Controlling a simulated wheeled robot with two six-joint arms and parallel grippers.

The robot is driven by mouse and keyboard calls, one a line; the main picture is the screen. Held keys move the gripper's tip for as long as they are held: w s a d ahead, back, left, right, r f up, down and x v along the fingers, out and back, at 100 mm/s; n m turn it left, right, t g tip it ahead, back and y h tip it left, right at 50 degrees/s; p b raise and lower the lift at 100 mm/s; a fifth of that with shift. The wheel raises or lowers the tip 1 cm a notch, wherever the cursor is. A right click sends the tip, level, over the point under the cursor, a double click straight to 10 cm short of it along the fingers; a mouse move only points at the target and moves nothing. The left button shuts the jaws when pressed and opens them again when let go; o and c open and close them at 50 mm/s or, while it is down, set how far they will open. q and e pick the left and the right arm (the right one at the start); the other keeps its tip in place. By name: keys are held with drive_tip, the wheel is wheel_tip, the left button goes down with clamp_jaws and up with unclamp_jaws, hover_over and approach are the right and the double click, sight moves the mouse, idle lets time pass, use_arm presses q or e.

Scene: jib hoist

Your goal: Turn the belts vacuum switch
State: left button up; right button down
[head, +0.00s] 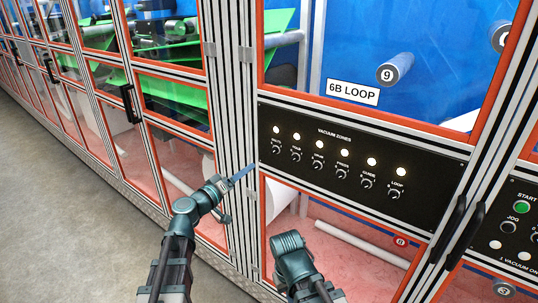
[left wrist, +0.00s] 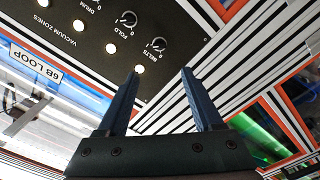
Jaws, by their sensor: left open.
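The belts vacuum switch (head: 276,149) is the leftmost small black knob in the row on the black vacuum zones panel (head: 330,195). In the left wrist view the belts switch (left wrist: 158,44) lies beyond the fingertips, with 0 and 1 marks beside it; I cannot tell which mark it points to. The pale lamp (head: 276,130) above it looks lit. My left gripper (head: 250,168) is open and empty, left of the panel and a little below the switch, apart from it. In the left wrist view its two blue fingers (left wrist: 160,82) stand spread. My right gripper does not show.
Several like knobs and lit lamps run to the right, including the loop knob (head: 394,194). A green start button (head: 522,207) is on another panel at the right edge. Black door handles (head: 458,228) stick out between them. Grey floor (head: 60,210) is clear at the left.

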sight(272, 151)
use_arm(q)
drive_tip(key=x, duration=1.3)
drive_tip(key=shift+w+d, duration=0.25)
drive_tip(key=shift+w, duration=0.05)
clamp_jaws()
